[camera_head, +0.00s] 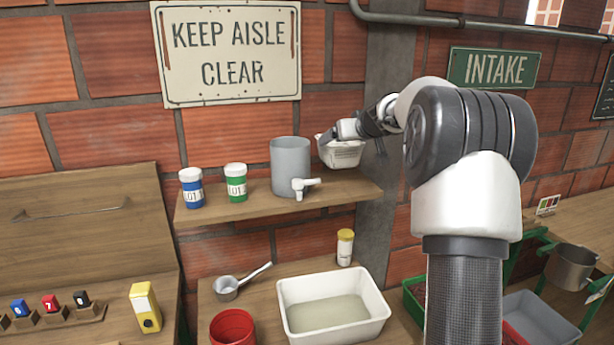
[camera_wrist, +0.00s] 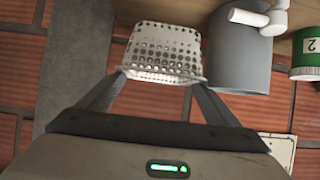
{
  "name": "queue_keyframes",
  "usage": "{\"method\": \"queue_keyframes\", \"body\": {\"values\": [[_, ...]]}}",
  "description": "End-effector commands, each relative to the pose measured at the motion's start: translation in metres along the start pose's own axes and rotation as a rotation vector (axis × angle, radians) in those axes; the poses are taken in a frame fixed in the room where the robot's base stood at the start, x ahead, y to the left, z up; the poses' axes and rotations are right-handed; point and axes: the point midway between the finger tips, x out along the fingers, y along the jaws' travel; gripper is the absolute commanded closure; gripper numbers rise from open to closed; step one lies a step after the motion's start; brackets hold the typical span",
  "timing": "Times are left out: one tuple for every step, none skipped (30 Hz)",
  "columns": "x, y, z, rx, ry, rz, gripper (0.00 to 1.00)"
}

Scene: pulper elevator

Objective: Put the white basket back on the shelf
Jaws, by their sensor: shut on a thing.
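The white basket (camera_head: 341,154) is small, with perforated walls. It is at the right end of the wooden wall shelf (camera_head: 240,208), beside the grey tank with a tap (camera_head: 290,166). My gripper (camera_head: 336,134) is shut on the basket near its rim. In the wrist view, the basket (camera_wrist: 165,48) sits between the two fingers of my gripper (camera_wrist: 163,76), close beside the grey tank (camera_wrist: 238,60). I cannot tell whether the basket's base touches the shelf or is slightly above it.
A blue-labelled jar (camera_head: 191,188) and a green-labelled jar (camera_head: 236,183) stand on the shelf's left half. Below are a white tub (camera_head: 375,308) of liquid, a yellow-capped bottle (camera_head: 345,248), a ladle (camera_head: 228,289) and a red bucket (camera_head: 233,328). A grey pillar (camera_head: 383,100) stands behind the shelf's right end.

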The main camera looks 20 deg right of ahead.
Motion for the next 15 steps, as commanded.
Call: {"method": "queue_keyframes", "body": {"values": [[0.006,0.001,0.013,0.004,-0.004,0.001,0.62],[0.009,0.001,0.018,0.004,-0.003,0.0,0.62],[0.012,0.001,0.024,0.003,-0.003,0.001,0.62],[0.014,0.001,0.028,0.004,-0.002,0.001,0.62],[0.016,0.0,0.03,0.003,-0.002,0.0,0.62],[0.018,0.001,0.034,0.002,-0.001,0.001,0.62],[0.019,0.001,0.035,0.002,0.0,0.001,0.62],[0.02,0.001,0.037,0.002,0.0,0.002,0.62],[0.022,0.001,0.041,0.003,-0.001,0.001,0.62],[0.024,0.0,0.045,0.002,-0.002,0.0,0.62],[0.026,0.0,0.049,0.003,-0.002,0.0,0.62],[0.029,0.001,0.055,0.003,-0.002,0.001,0.62],[0.031,0.001,0.059,0.004,-0.002,0.001,0.62],[0.033,0.001,0.063,0.004,-0.002,0.0,0.62],[0.035,0.001,0.066,0.002,-0.002,0.0,0.62]]}}
